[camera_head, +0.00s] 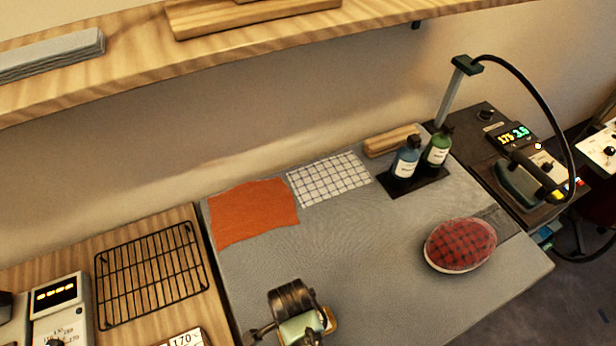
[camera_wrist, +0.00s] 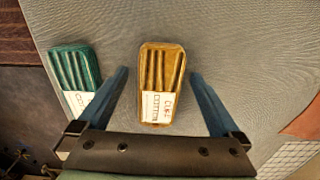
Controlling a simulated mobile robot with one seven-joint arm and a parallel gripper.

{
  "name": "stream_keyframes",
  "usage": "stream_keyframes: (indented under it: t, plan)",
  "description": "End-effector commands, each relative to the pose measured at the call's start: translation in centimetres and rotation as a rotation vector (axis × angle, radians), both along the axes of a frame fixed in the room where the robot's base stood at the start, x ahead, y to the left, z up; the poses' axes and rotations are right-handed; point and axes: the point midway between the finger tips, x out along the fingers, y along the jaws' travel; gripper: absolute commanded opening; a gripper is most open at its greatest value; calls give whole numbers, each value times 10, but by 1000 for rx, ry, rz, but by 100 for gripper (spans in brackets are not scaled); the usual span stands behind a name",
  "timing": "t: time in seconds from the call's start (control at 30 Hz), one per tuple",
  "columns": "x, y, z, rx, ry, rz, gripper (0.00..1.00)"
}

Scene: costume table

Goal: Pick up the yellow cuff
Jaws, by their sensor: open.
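The yellow cuff (camera_wrist: 163,65), ribbed with a white label, lies on the grey pressing mat in the wrist view. It shows between the two blue fingers of my gripper (camera_wrist: 160,73), with a gap on each side. My gripper is open and empty; I cannot tell how far above the mat the fingertips are. A green cuff (camera_wrist: 72,68) with a white label lies to the left, just outside the left finger. In the head view my gripper (camera_head: 303,328) is at the bottom middle and hides most of what is below it; a yellowish edge (camera_head: 331,318) shows beside it.
The grey mat (camera_head: 350,235) holds an orange cloth (camera_head: 253,210), a checked cloth (camera_head: 329,180), bottles (camera_head: 405,163) and a red plaid pad (camera_head: 460,243). A wire rack (camera_head: 150,275) is left, an iron (camera_head: 525,185) right. The mat's middle is clear.

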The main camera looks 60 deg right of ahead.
Motion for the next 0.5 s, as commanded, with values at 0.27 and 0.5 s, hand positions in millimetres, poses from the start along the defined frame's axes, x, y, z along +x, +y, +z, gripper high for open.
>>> stream_keyframes:
  t: [0.27,0.5]
  plan:
    - [0,0,-3,-1,-1,0,100]
    - [0,0,-3,-1,-1,0,57]
